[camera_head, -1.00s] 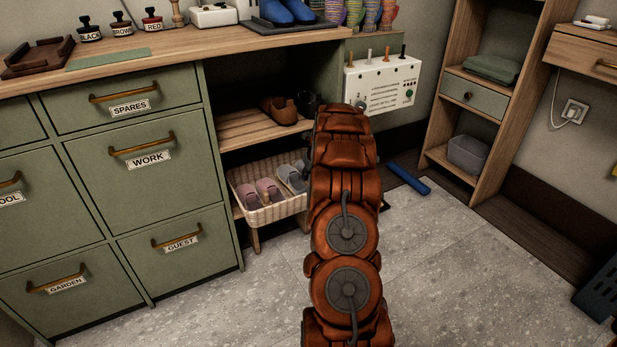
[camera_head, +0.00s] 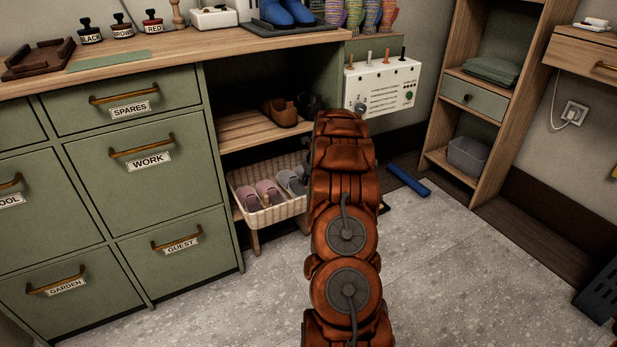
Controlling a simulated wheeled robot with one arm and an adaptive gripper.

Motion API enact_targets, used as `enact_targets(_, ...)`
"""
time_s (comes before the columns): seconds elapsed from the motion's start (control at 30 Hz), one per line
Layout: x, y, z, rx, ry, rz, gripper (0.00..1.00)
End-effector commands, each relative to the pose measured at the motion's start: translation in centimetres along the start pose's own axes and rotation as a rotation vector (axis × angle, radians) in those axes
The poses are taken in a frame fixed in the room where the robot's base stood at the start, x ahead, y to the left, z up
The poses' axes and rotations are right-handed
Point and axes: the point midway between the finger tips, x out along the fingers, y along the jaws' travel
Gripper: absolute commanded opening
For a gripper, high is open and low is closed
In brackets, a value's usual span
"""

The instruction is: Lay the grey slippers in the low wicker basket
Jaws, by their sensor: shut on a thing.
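The low wicker basket (camera_head: 276,214) sits on the lower shelf of the open bay beside the green drawers. A pair of pink slippers (camera_head: 259,194) lies in its left part. The grey slippers (camera_head: 292,181) show at its right part, partly hidden behind my arm. They appear to be in the basket, but I cannot see whether they rest fully on its bottom. My orange arm stretches toward the bay and covers the basket's right end. My gripper is hidden behind the arm, so its hold does not show.
Brown shoes (camera_head: 281,110) stand on the shelf above, with a dark shoe (camera_head: 309,105) next to them. A white panel box (camera_head: 385,85) with upright pegs is right of the bay. A blue object (camera_head: 409,180) lies on the floor. Open floor lies to the right.

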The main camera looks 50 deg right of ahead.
Motion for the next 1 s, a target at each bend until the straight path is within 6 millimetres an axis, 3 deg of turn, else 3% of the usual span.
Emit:
enact_targets(0.4,0.41,-0.06,-0.23,0.001,-0.001,-0.001,0.00)
enact_targets(0.43,0.42,-0.06,-0.24,0.001,-0.001,-0.001,0.18)
enact_targets(0.67,0.41,-0.06,-0.23,0.000,-0.001,-0.002,0.41)
enact_targets(1.0,0.40,-0.07,-0.21,0.000,-0.001,-0.002,0.41)
